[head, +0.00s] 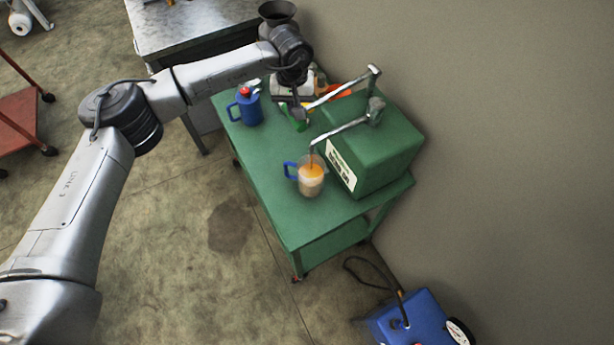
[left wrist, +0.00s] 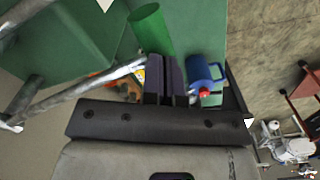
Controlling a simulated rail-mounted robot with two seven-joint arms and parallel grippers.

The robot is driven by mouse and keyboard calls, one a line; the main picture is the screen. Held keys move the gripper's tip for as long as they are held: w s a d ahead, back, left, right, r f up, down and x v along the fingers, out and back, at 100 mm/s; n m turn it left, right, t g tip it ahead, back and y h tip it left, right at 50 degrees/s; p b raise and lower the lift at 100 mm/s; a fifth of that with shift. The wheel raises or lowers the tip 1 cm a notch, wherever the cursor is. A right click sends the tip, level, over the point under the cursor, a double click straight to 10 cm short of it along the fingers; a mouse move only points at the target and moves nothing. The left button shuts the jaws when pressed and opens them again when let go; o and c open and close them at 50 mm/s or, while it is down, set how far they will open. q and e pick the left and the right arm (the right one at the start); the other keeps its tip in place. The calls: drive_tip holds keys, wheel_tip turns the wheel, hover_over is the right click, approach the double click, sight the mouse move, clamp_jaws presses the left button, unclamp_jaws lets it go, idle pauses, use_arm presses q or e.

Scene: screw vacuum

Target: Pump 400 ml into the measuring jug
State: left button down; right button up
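The measuring jug (head: 311,182) is clear with a blue handle and stands on the green cart under the pump's spout (head: 338,132). It holds some orange-amber liquid; its scale is too small to read. The green pump box (head: 372,150) has a metal crank arm (head: 345,87) reaching left to my left gripper (head: 297,108). In the left wrist view, the gripper's dark fingers (left wrist: 170,82) are close together around the lower end of a green cylindrical grip (left wrist: 150,28), at the end of the crank arm (left wrist: 85,90). The fingers hide part of the grip. My right gripper is not in view.
A blue can with a red cap (head: 246,107) stands on the cart's left side, close to my left gripper. The green cart top (head: 285,215) is clear in front of the jug. A grey bench (head: 180,30) stands behind, a wall right, and a blue machine (head: 410,320) on the floor.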

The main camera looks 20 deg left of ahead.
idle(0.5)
use_arm(q)
drive_tip(key=shift+r+p, duration=0.65)
drive_tip(key=shift+r, duration=0.3)
wheel_tip(320, 180, up, 11)
drive_tip(key=p, duration=0.5)
drive_tip(key=shift+f+p, duration=0.2)
drive_tip(key=shift+p, duration=0.1)
drive_tip(key=shift+f, duration=0.15)
